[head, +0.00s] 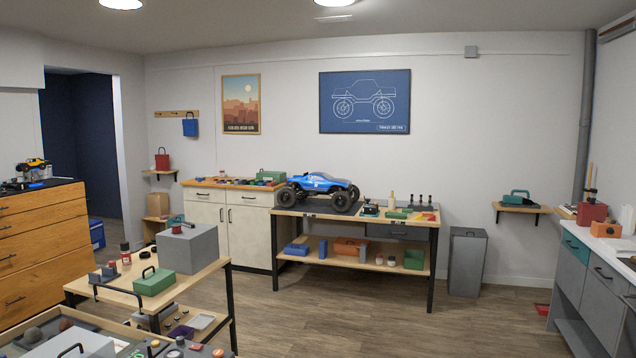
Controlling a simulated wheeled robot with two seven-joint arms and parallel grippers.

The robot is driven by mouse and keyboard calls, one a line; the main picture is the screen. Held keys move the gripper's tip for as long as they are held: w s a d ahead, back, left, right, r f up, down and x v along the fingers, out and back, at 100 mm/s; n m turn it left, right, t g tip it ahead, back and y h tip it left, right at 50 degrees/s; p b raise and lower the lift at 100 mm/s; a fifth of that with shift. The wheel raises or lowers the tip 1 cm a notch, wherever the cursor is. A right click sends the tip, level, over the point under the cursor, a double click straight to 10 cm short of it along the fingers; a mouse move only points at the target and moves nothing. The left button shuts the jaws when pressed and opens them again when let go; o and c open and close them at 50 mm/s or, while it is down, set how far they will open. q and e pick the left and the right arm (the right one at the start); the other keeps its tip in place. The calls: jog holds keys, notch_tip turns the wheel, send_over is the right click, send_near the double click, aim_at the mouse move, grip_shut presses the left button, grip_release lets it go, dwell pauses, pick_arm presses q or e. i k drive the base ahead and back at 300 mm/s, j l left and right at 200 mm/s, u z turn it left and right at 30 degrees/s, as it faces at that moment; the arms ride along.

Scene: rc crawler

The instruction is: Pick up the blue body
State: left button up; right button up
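A blue truck body (314,182) with a dark windshield shows in the head view, near the middle. It sits over large black tires (342,201) on the workbench (372,218) against the back wall. From this distance I cannot tell how the body is fastened. A smaller blue piece (28,176) lies on the wooden drawer cabinet at the far left, too small to identify. Neither of my grippers is in view.
A low table with a grey box (188,249) and a green box (154,281) stands at the front left. A grey bin (467,262) stands right of the workbench. A grey counter (592,272) lines the right side. The wooden floor (400,325) before the workbench is clear.

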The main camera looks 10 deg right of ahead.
aim_at(317, 181)
jog(key=i+l+z, duration=1.05)
jog(key=i, duration=0.4)
jog(key=i+z, duration=0.3)
jog(key=i, duration=0.2)
jog(key=i+u, duration=0.15)
jog(key=i, duration=0.6)
jog(key=i+u, duration=0.15)
jog(key=i, duration=0.55)
jog(key=i+l+u, duration=0.15)
jog(key=i, duration=0.6)
jog(key=i+j+u, duration=0.2)
jog(key=i+u, duration=0.6)
jog(key=i+l+u, duration=0.1)
jog(key=i+u, duration=0.3)
jog(key=i+l+u, duration=0.2)
jog(key=i+u, duration=0.2)
jog(key=i+j+u, duration=0.1)
jog(key=i+u, duration=0.2)
jog(key=i, duration=0.6)
jog(key=i+l+u, duration=0.1)
jog(key=i+u, duration=0.25)
jog(key=i, duration=0.55)
jog(key=i+j+z, duration=0.15)
jog(key=i+z, duration=0.3)
jog(key=i+j+z, duration=0.3)
jog(key=i+z, duration=0.15)
jog(key=i+j+z, duration=0.85)
jog(key=j, duration=0.25)
jog(key=k+l, duration=0.05)
jog(key=k, duration=0.05)
